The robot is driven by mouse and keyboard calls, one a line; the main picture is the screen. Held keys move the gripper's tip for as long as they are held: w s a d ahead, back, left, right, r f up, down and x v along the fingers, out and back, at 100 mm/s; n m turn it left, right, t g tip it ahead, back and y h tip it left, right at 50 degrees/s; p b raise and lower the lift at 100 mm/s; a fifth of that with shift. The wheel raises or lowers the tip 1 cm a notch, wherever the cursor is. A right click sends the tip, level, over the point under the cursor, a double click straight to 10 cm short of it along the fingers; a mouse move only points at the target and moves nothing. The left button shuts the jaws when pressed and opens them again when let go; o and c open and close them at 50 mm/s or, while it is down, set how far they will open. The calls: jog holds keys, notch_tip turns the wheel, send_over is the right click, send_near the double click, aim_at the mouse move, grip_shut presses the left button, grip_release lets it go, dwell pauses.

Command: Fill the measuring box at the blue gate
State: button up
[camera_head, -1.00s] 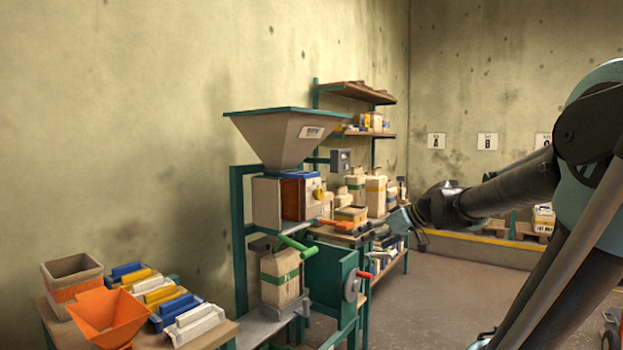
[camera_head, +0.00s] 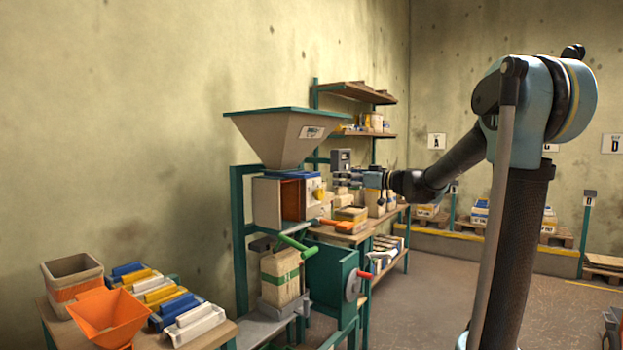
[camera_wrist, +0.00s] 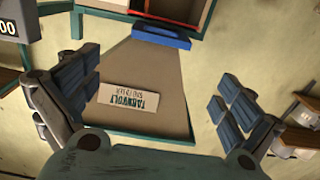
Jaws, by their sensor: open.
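The measuring box (camera_head: 268,203) sits under the grey hopper (camera_head: 285,135), pale-sided with a reddish-brown front. In the wrist view a blue bar (camera_wrist: 161,37) crosses the narrow end of the upside-down labelled hopper (camera_wrist: 125,72), with the box's red interior beyond. My gripper (camera_head: 345,183) is right of the box, apart from the gate. The box's fill level cannot be told.
Green (camera_head: 295,243) and orange (camera_head: 336,224) handles stick out below the box. A sack with a green band (camera_head: 280,278) stands under it. A display unit (camera_head: 341,160) is close to my gripper. Behind is a bench with bags (camera_head: 350,214).

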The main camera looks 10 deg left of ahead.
aim_at(313, 174)
jog(key=x, duration=1.5)
jog(key=shift+s, duration=0.1)
jog(key=shift+c, duration=0.6)
